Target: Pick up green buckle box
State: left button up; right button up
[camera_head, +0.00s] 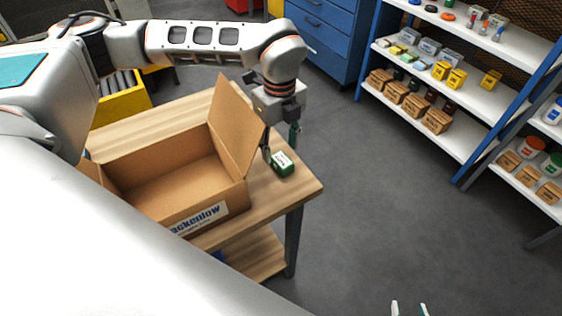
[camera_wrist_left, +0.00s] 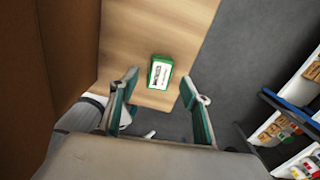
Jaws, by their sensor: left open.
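The green buckle box (camera_head: 282,163) is small, with a white label on top. It lies on the wooden table near its right corner, beside the open carton. My left gripper (camera_head: 281,146) points down over the box, with one finger at its left and the other behind it. In the left wrist view the box (camera_wrist_left: 161,73) lies beyond the two spread fingers (camera_wrist_left: 160,96), with nothing between them. My right gripper (camera_head: 409,309) shows only as two fingertips, apart, at the bottom edge.
The open cardboard carton (camera_head: 160,170) stands on the table (camera_head: 285,195), its raised flap close to my left gripper. Shelves (camera_head: 470,140) with several small boxes stand at the right. A blue cabinet (camera_head: 335,35) stands behind. The floor between table and shelves is clear.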

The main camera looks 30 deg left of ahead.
aim_at(281, 158)
pick_arm(q)
notch_tip(281, 158, down, 5)
jog(key=shift+d, duration=0.1)
jog(key=c, duration=1.3)
jog(key=shift+r, duration=0.1)
